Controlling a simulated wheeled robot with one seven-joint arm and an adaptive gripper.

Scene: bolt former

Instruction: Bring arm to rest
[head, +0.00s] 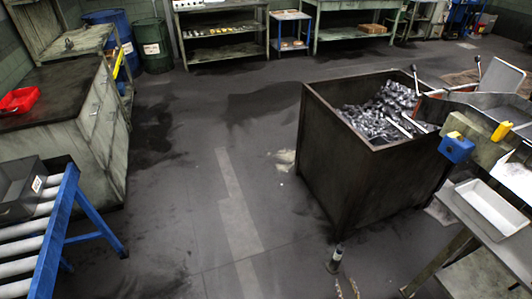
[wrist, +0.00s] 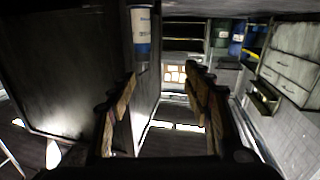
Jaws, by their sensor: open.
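My gripper (head: 347,289) shows only by its tan fingertips at the bottom edge of the head view, right of the middle. In the wrist view my gripper (wrist: 161,80) has its two tan fingers apart, with nothing between them. The rest of my arm is out of the head view. A dark metal bin (head: 340,165) full of metal parts stands beyond the fingers. Its dark wall (wrist: 75,75) seems to fill the left of the wrist view.
A small cylinder (head: 335,258) shows just beyond my fingers; what it rests on is unclear. A roller conveyor (head: 62,215) stands at left, a drawer bench (head: 95,125) behind it. A machine with a white tray (head: 492,208) is at right. The middle floor is clear.

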